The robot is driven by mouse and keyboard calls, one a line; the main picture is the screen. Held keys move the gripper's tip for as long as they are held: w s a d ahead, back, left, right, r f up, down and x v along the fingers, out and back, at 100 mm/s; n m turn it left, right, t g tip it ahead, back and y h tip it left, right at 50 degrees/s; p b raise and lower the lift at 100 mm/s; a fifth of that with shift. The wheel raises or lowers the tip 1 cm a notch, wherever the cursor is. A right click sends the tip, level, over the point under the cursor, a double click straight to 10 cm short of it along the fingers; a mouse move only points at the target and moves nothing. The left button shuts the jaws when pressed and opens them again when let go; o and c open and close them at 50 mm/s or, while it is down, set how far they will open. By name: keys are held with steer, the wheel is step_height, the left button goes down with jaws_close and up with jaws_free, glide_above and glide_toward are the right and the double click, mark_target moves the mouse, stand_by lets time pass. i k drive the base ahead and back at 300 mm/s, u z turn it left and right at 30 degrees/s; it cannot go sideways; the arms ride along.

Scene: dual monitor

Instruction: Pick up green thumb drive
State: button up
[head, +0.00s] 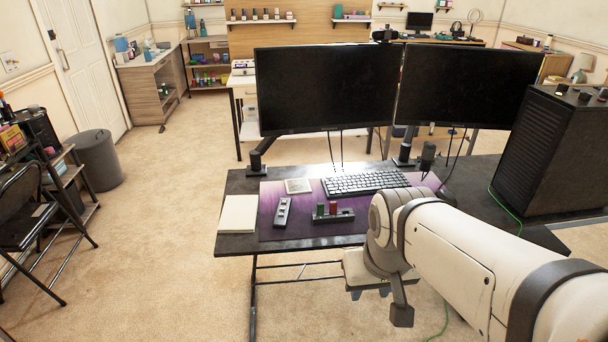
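A small green thumb drive (320,210) stands upright at the left part of a dark holder (345,216) on the desk mat. A red thumb drive (333,208) stands just to its right in the same holder. My gripper (370,293) is low at the front of the desk, to the right of the drives and nearer the camera, apart from them. Only small dark tips show below its pale body, so I cannot tell whether it is open or shut. Nothing is seen held in it.
A grey remote-like device (283,211), a white notepad (239,213), a square pale item (298,186) and a keyboard (366,183) lie around the holder. Two monitors (325,90) stand behind. A black computer case (552,150) stands at right. Floor is free left of the desk.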

mark_target(320, 206)
steer(key=z, duration=0.05)
steer(key=i, duration=1)
steer(key=u, duration=0.05)
